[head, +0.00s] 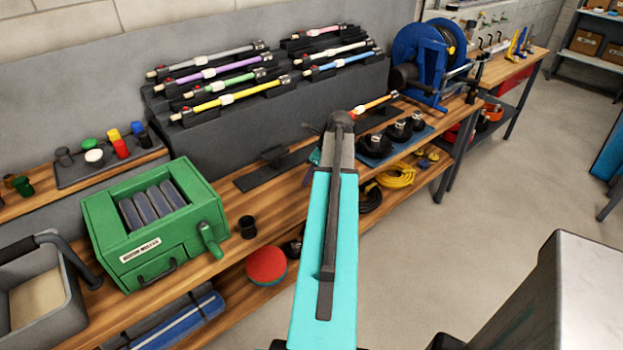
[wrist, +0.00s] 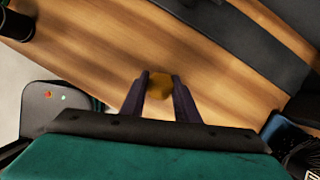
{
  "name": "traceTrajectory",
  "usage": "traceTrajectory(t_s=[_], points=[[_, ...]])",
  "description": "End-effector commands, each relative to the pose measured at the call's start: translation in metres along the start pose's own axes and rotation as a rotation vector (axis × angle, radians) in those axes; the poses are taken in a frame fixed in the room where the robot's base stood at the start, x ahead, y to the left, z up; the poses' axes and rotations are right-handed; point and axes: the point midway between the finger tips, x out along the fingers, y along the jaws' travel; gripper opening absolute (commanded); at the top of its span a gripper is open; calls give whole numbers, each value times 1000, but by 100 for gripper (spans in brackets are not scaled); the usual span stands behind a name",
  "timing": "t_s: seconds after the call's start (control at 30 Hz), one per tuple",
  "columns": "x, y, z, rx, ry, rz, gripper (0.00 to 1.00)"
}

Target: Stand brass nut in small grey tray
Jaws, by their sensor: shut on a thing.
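The brass nut (wrist: 160,88) shows in the wrist view as a small golden-brown hexagonal piece. My gripper (wrist: 159,80) is shut on it, with one dark finger on each side, above the wooden bench. In the head view my arm hides the gripper and the nut. I cannot tell surely which thing is the small grey tray. A dark grey tray (head: 72,183) with several coloured caps stands at the left of the bench.
Black round parts (head: 375,145) sit right of my arm. The tool rack (head: 200,125) is behind.

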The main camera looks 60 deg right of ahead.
Motion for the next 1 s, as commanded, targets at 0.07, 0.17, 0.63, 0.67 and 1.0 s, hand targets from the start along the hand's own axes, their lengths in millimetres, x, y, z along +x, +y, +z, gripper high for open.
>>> traceTrajectory(t_s=[0.07, 0.17, 0.63, 0.67, 1.0], points=[[-6, -1, 3, -1, -1, -3, 1], [-13, 0, 6, -1, -1, -1, 1], [-38, 34, -27, 0, -1, -3, 1], [-40, 37, -30, 0, -1, -2, 1], [-60, 71, -66, 0, -1, -3, 1]])
